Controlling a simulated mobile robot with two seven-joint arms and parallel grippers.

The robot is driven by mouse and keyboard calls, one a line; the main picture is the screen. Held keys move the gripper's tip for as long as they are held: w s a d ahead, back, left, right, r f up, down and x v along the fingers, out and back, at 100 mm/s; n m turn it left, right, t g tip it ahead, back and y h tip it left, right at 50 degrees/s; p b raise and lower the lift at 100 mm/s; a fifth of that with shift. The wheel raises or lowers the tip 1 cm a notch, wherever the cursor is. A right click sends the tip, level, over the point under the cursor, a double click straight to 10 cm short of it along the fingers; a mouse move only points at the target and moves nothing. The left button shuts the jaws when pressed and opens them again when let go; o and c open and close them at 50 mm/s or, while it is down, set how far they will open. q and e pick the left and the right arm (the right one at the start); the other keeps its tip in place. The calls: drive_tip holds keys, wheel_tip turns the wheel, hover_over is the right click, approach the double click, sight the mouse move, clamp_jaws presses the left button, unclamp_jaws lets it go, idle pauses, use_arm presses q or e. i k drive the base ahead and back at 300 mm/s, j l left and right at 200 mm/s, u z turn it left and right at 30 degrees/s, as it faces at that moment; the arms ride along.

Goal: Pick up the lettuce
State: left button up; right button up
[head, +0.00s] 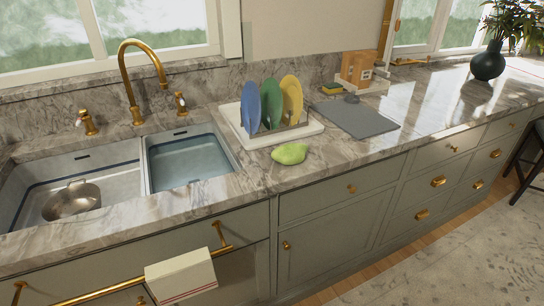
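In the head view, a light green, oblong thing that looks like the lettuce (290,153) lies on the marble countertop. It is near the front edge, just in front of the white dish rack tray and right of the sink. Nothing touches it from above and it is fully visible. Neither my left gripper nor my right gripper shows in the view.
A dish rack (271,127) with blue, green and yellow plates stands right behind the lettuce. A grey board (355,118) lies to its right. The double sink (190,158) with a gold faucet (137,75) is at left. Bare counter (345,150) extends right of the lettuce.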

sight(291, 154)
drive_tip(key=i+l, duration=0.5)
drive_tip(key=l, duration=0.2)
drive_tip(key=i+l, duration=0.2)
drive_tip(key=l, duration=0.2)
drive_tip(key=i+l+u, duration=0.1)
drive_tip(key=i+l, duration=0.15)
drive_tip(key=l+u, duration=0.2)
drive_tip(key=u, duration=1.1)
drive_tip(key=i+l, duration=0.05)
